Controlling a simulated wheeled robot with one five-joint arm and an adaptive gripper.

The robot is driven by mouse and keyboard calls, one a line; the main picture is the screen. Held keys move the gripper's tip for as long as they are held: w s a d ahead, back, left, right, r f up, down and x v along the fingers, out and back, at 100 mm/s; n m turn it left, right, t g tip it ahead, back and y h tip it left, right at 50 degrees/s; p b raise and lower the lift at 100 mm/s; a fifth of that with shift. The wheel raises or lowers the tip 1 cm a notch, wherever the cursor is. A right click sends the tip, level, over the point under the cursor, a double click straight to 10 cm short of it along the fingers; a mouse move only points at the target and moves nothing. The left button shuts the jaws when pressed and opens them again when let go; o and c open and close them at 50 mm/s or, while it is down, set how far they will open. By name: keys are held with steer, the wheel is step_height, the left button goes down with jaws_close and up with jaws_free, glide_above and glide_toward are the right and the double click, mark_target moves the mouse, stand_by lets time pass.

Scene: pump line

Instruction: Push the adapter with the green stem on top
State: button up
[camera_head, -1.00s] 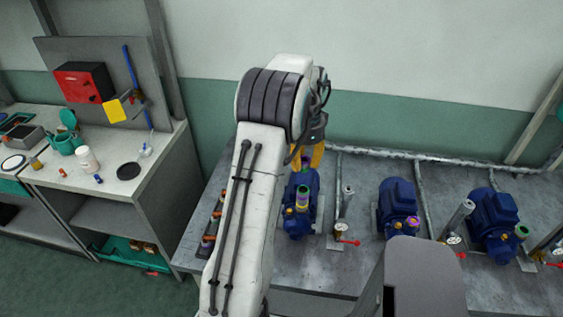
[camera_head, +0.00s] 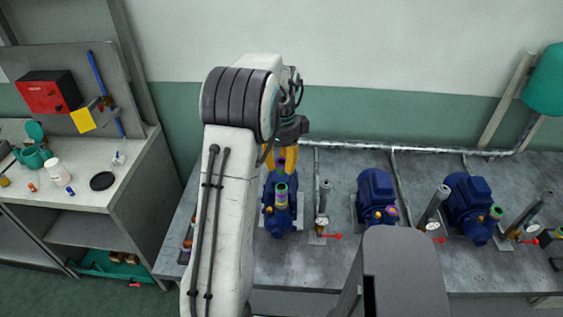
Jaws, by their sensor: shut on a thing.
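My gripper (camera_head: 281,160) has orange-yellow fingers and is over the back of the leftmost blue pump (camera_head: 279,216). The fingers close around a small purple piece, mostly hidden between them. In front of them, an adapter with a green stem (camera_head: 281,189) on top stands upright on the same pump. I cannot tell whether the fingers touch it. The middle pump (camera_head: 376,190) has a purple ring (camera_head: 390,211) on its front, and the right pump (camera_head: 468,203) has a green ring (camera_head: 496,213).
Grey pipes with gauges and red-handled valves (camera_head: 331,237) stand beside the pumps on the metal bench (camera_head: 335,275). My arm hides much of the bench's left end. A side table (camera_head: 75,198) at the left holds a teal can (camera_head: 33,157) and a white jar (camera_head: 58,173).

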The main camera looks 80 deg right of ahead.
mark_target(281, 186)
steer(key=shift+f+b, duration=2)
steer(key=shift+f, duration=0.75)
steer(key=shift+f+b, duration=0.4)
steer(key=shift+f, duration=0.3)
stand_by(0.3)
steer(key=o, duration=1.1)
steer(key=shift+c, duration=0.2)
steer(key=shift+r, duration=0.15)
steer(key=shift+r+p, duration=2.55)
steer(key=shift+r, duration=0.35)
steer(key=shift+d+r, duration=0.1)
steer(key=shift+r, duration=0.05)
step_height(281, 186, up, 12)
